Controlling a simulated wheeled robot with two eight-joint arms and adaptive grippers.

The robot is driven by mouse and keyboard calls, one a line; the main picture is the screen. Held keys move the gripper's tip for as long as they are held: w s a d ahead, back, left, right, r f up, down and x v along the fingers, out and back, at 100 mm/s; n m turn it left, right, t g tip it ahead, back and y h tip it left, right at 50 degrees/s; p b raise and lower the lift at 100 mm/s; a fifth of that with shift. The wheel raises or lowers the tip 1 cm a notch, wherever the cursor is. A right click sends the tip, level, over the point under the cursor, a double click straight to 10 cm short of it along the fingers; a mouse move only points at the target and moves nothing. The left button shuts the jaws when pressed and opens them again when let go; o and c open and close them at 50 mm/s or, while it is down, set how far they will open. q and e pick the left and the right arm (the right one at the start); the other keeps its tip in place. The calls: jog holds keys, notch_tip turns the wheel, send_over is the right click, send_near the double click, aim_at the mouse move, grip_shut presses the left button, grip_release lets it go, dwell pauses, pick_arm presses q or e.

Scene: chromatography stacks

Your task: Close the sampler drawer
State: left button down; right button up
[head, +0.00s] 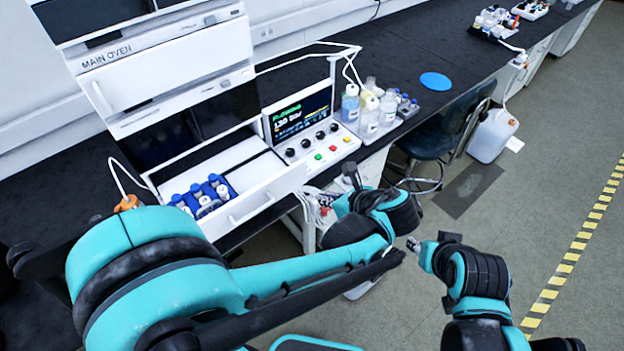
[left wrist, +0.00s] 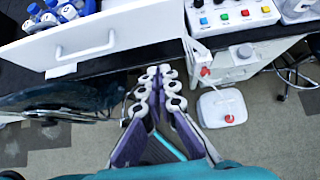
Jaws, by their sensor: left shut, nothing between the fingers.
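The sampler drawer (head: 262,203) is a white drawer pulled out from the instrument under the main oven. In the head view the left gripper (head: 352,176) is small and dark, right of the drawer. My right arm's end (head: 416,245) shows lower right; its finger state is unclear.
A control panel (head: 325,150) with knobs and coloured buttons stands right of the drawer, with bottles (head: 368,118) beside it. A dark chair (head: 440,132) and a white canister (head: 494,136) stand farther right.

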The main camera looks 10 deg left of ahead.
pick_arm(q)
jog(key=b+x, duration=0.1)
jog(key=x, duration=0.3)
jog(key=r+x, duration=0.1)
jog(key=x, duration=0.3)
jog(key=a+b+x, duration=0.1)
jog(key=x, duration=0.3)
jog(key=shift+w+a+r+b, duration=0.1)
jog(key=shift+w+r+b, duration=0.05)
jog(key=shift+w+b, duration=0.25)
jog(key=shift+w+a, duration=0.3)
jog(key=shift+w, duration=0.05)
